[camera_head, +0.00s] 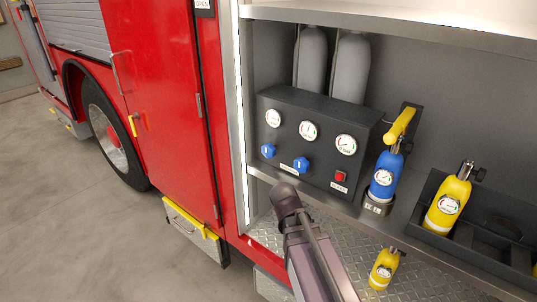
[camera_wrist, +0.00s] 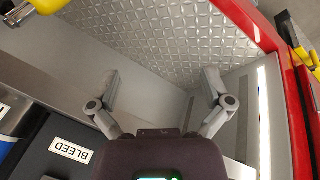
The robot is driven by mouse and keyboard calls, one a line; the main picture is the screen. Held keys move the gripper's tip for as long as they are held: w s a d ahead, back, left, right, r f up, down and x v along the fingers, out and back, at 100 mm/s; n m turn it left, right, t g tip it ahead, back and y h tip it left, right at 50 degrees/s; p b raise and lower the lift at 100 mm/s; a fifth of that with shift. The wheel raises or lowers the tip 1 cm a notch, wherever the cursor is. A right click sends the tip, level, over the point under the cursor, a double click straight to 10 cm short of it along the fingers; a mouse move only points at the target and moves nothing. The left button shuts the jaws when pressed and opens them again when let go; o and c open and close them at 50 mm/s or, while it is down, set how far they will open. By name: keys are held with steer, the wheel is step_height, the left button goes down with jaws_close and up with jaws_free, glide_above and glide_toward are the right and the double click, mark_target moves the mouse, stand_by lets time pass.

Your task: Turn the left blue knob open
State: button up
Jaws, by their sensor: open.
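The left blue knob (camera_head: 268,151) sits low on the left of a black control panel (camera_head: 315,122). It is not visible in the wrist view. A second blue knob (camera_head: 301,165) sits to its right. My gripper (camera_wrist: 161,80) is open and empty in the wrist view, its two fingers spread above a grey surface and diamond plate. I cannot make out its fingers in the head view, where my arm rises from below to just beneath the panel. A white BLEED label (camera_wrist: 72,151) appears upside down at lower left in the wrist view.
Three gauges (camera_head: 308,131) and a red button (camera_head: 340,176) are on the panel. A blue cylinder (camera_head: 385,176) stands to its right, with yellow cylinders (camera_head: 447,204) beyond. The red truck door (camera_head: 165,110) and bright compartment edge (camera_wrist: 262,120) bound the left side.

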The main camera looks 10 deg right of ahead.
steer(key=w+a+r+m+t+h, duration=0.2)
steer(key=w+h, duration=0.1)
steer(key=w, duration=0.2)
steer(key=m+t+h+b, duration=0.25)
steer(key=t+h, duration=0.25)
steer(key=t, duration=0.5)
glide_toward(266, 153)
steer(key=v, duration=0.3)
steer(key=shift+d+r+b, duration=0.1)
steer(key=shift+d+b, duration=0.15)
steer(key=shift+b, duration=0.15)
steer(key=shift+w+d, duration=0.15)
steer(key=shift+w, duration=0.05)
steer(key=x, duration=1.3)
steer(key=shift+w+d, duration=0.1)
steer(key=shift+w, duration=0.1)
steer(key=c, duration=1)
